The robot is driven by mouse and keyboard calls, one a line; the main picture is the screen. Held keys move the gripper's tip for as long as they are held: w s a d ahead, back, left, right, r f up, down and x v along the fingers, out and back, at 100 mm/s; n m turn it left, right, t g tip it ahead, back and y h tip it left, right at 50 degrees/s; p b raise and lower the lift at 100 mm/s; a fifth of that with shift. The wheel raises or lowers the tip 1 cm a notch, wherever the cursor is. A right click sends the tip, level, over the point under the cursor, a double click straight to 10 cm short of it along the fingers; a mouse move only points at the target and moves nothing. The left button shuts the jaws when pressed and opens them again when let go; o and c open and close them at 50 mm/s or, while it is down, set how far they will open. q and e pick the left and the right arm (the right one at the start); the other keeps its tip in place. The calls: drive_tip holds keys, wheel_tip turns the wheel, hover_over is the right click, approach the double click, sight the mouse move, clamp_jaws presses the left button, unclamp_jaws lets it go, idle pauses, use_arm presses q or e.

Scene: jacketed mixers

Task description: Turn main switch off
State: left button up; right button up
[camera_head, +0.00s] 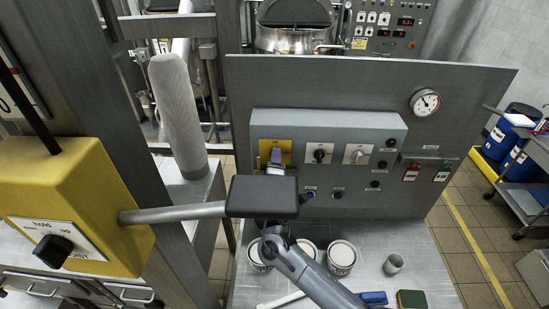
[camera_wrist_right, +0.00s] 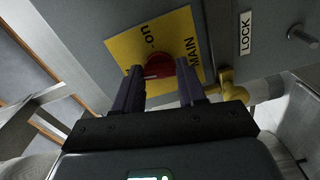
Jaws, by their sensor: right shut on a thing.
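The main switch is a red rotary knob (camera_wrist_right: 160,66) on a yellow plate (camera_wrist_right: 122,48) marked "MAIN" and "on", seen in the right wrist view. A small pale mark shows on the knob's near edge. In the head view the yellow plate (camera_head: 265,147) is at the upper left of the grey control box. My right gripper (camera_wrist_right: 160,84) has its two dark purple fingers on either side of the knob and is shut on it. In the head view the right gripper (camera_head: 276,156) hides the knob, and a dark pad partly covers its wrist. My left gripper is out of view.
A dark pad (camera_head: 262,196) on a grey bar reaches from a yellow box (camera_head: 70,205) at left, close to my right arm. The grey control box (camera_head: 385,125) carries other knobs. White tins (camera_head: 342,256), a cup (camera_head: 394,264) and a sponge (camera_head: 411,299) stand below.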

drive_tip(key=shift+n+p, duration=0.4)
drive_tip(key=shift+n, duration=0.6)
drive_tip(key=o, duration=1.1)
drive_tip(key=shift+c, duration=0.2)
drive_tip(key=s+b, duration=0.1)
drive_tip(key=s, duration=1)
drive_tip(key=shift+a+b, duration=0.2)
drive_tip(key=shift+b, duration=0.15)
drive_tip(key=shift+f, duration=0.1)
